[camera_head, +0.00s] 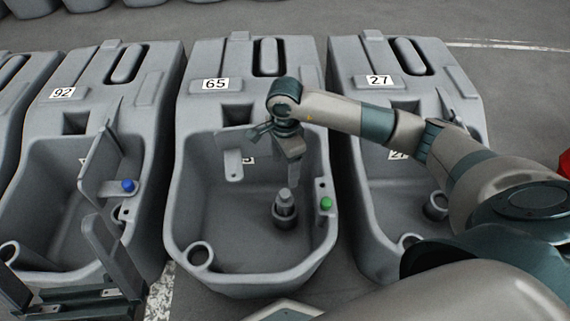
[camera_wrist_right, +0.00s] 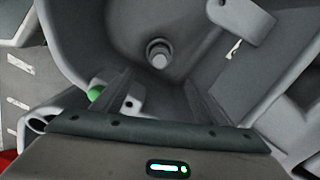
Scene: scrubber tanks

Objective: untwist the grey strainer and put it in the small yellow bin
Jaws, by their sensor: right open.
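The grey strainer (camera_head: 285,203) stands upright in a round fitting on the floor of the middle tank, labelled 65. It also shows in the right wrist view (camera_wrist_right: 158,54), beyond my fingertips. My right gripper (camera_head: 293,181) points down into this tank, just above the strainer. It is open, and its two fingers (camera_wrist_right: 159,78) are apart with nothing between them. My left gripper (camera_head: 48,242) is at the lower left in the head view, open and empty, in front of tank 92. The small yellow bin is not in view.
The tank walls (camera_head: 182,205) surround my right gripper. A green knob (camera_head: 326,203) on a bracket stands right of the strainer. A hanging plate (camera_head: 233,164) is at the tank's back left. Tanks 92 (camera_head: 125,95) and 27 (camera_head: 440,75) flank it. A red object (camera_head: 565,164) shows at the right edge.

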